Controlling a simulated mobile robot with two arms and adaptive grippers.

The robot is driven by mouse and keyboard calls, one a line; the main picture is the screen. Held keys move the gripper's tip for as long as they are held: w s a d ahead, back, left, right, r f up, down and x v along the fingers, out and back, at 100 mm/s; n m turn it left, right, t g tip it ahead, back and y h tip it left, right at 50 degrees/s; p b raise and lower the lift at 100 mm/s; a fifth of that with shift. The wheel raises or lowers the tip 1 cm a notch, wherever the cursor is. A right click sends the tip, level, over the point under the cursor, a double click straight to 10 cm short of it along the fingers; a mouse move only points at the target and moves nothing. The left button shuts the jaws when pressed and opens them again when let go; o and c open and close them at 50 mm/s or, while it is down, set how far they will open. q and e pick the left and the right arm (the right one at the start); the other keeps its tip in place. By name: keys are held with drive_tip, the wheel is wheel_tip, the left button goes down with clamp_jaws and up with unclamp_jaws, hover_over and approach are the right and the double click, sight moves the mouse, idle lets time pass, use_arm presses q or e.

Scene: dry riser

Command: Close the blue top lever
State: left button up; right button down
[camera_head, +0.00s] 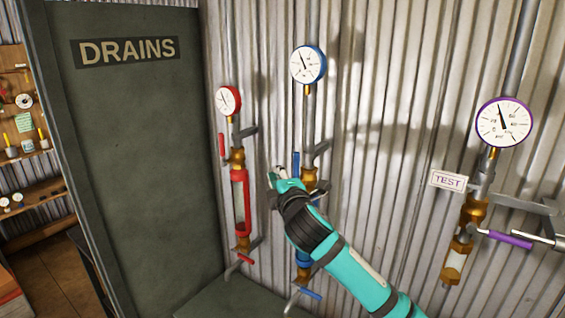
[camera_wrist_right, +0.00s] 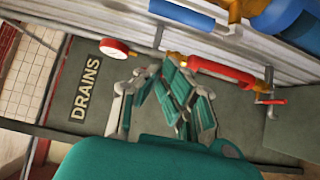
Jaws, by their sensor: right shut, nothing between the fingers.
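The blue top lever (camera_head: 296,163) stands upright, beside and roughly parallel to the pipe, at the brass valve (camera_head: 309,178) under the blue-rimmed gauge (camera_head: 308,64). In the right wrist view the blue lever (camera_wrist_right: 182,14) shows at the top edge, with the picture tilted. My right gripper (camera_head: 276,175) is shut and empty, a little left of and below the lever in the head view. I see no contact with it. The gripper (camera_wrist_right: 150,76) also shows in the wrist view. My forearm hides part of the blue pipe section. My left gripper is not in view.
A red riser (camera_head: 240,190) with its upright red lever (camera_head: 221,145) stands just left of my gripper. A lower blue lever (camera_head: 310,293) juts out below. A purple-levered riser (camera_head: 473,210) is at right. The dark DRAINS panel (camera_head: 130,150) borders the left.

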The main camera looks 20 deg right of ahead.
sight(296, 166)
drive_tip(key=w+d+p, duration=0.1)
drive_tip(key=w+p, duration=0.1)
drive_tip(key=w+d+p, duration=0.2)
drive_tip(key=shift+w+d, duration=0.2)
drive_tip(key=shift+w, duration=0.1)
drive_tip(key=shift+w+a, duration=0.1)
idle(0.4)
